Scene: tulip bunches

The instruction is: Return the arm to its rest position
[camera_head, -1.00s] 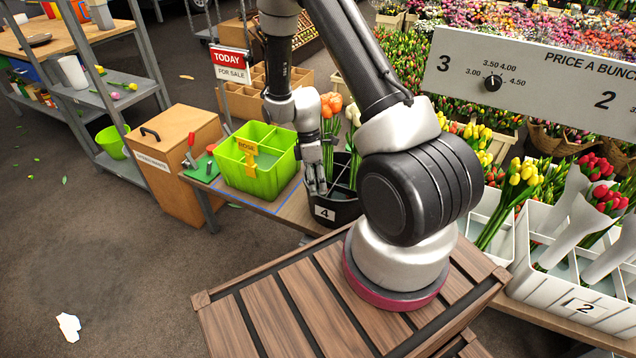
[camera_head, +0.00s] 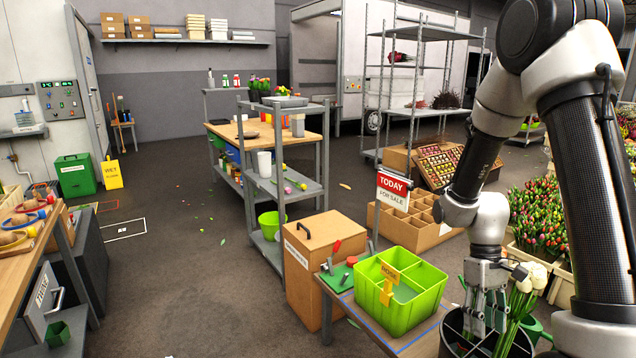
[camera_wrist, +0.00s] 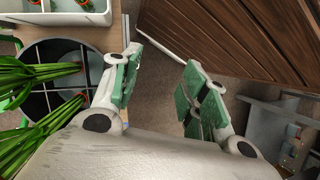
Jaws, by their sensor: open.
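My gripper (camera_head: 484,308) points down at the lower right of the head view, in front of or over the black divided bucket (camera_head: 450,328). In the wrist view my gripper (camera_wrist: 160,85) has its green-padded fingers spread, with nothing between them but bare floor. The bucket (camera_wrist: 38,52) shows there at the left, beside the fingers, with green stems in it. White tulips (camera_head: 527,278) stand in the bucket just right of my gripper in the head view. My arm rises from there at the right edge and is bent, not folded.
A lime-green divided bin (camera_head: 400,300) with a "ROSE" tag stands left of my gripper on the bench. A red "TODAY" sign (camera_head: 394,190) and a cardboard divided box (camera_head: 415,228) are behind it. A wooden cabinet (camera_head: 312,265) stands further left. Open floor (camera_head: 180,270) lies beyond.

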